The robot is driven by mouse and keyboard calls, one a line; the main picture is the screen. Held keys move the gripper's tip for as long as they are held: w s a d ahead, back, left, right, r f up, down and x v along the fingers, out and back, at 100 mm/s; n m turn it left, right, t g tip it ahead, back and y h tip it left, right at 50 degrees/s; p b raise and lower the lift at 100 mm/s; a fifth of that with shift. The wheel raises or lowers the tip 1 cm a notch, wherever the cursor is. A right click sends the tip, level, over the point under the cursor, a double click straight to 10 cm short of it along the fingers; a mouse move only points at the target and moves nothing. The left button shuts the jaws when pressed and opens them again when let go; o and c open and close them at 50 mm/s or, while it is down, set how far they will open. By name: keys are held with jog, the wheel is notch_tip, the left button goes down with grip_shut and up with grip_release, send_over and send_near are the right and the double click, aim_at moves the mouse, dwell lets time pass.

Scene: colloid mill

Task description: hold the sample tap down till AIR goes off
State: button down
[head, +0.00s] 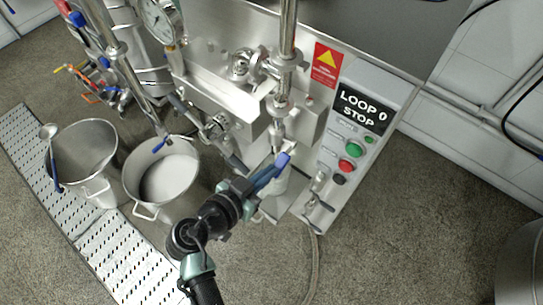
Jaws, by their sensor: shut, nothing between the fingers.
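My gripper (268,173) is at the centre of the head view, in front of the mill's steel outlet pipe. Its fingers are shut with nothing seen between them. A short blue lever end (283,159) shows at the fingertips; I cannot tell whether they touch it, or whether it is the sample tap's handle. The gripper hides much of this spot. The display (361,110) on the control panel reads "LOOP 0" and "STOP"; no AIR sign is readable on it.
A steel pot (165,178) stands under a pipe with a blue-handled valve (160,145). The panel has a green button (354,149) and a red button (346,165).

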jog(key=shift+r+p, duration=0.55)
jog(key=shift+r, duration=0.25)
